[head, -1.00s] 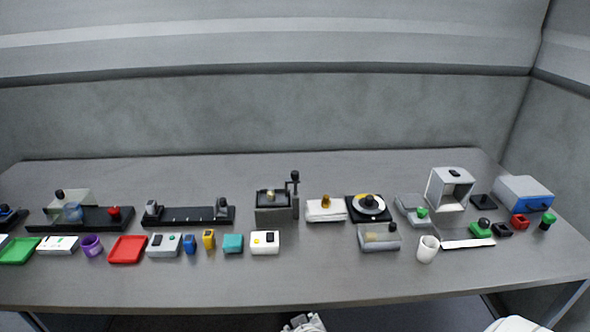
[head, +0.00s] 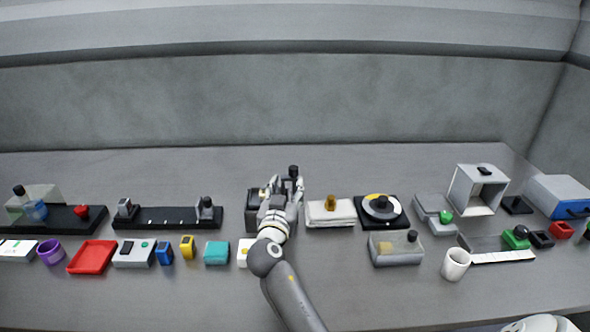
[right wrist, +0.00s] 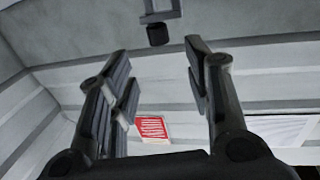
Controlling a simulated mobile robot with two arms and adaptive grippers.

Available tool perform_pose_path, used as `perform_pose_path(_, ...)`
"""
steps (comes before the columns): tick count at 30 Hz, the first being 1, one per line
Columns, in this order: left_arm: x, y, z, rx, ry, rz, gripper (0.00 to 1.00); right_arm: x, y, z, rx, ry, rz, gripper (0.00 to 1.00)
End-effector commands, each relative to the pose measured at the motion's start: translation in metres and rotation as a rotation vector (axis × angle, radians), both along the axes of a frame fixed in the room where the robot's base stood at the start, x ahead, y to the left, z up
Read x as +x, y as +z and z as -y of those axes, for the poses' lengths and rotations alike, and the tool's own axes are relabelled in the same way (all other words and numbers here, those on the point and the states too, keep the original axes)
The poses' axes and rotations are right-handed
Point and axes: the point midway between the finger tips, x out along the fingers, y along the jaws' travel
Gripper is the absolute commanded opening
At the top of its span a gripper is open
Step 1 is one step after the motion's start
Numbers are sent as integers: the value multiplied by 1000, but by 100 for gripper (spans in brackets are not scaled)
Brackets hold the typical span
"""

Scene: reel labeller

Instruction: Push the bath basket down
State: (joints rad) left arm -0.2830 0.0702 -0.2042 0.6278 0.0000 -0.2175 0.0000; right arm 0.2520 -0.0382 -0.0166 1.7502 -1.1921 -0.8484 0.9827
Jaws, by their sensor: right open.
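A dark grey bath box (head: 254,198) stands mid-table in the head view, with an upright handle beside it topped by a black knob (head: 293,170). My right gripper (head: 284,189) is in front of and over the box, fingers pointing away toward the knob; it hides much of the box and the basket. Whether it touches the handle I cannot tell. In the right wrist view its two fingers (right wrist: 162,75) are spread with nothing between them. A small black block on a grey bracket (right wrist: 157,34) shows beyond the fingertips; I cannot tell what it is.
A white folded stack (head: 330,214) and a black dial plate (head: 381,211) stand to the right of the box. A black rail (head: 168,217) lies to its left. A white box (head: 243,253) is partly behind my arm. The table behind is clear.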

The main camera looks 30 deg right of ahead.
Motion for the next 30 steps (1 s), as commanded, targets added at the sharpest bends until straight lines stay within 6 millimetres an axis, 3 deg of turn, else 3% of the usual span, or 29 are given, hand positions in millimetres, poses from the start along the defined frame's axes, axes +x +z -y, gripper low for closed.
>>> perform_pose_path(3, -21, 6, -12, 16, -1, -29, 53, 10, 4, 10, -3, -1, -1, 46)
perform_pose_path(8, -36, 13, -20, 26, 0, -54, 53, 30, 4, 28, -3, -2, -3, 46)
perform_pose_path(13, -31, 21, -18, 23, 1, -46, 53, 49, 3, 47, -2, -2, -3, 46)
perform_pose_path(21, -7, 28, -4, 5, 5, -8, 53, 70, 2, 66, -1, -1, -4, 46)
perform_pose_path(30, -14, 28, -4, 6, 2, -20, 53, 75, 0, 71, 0, -1, -3, 46)
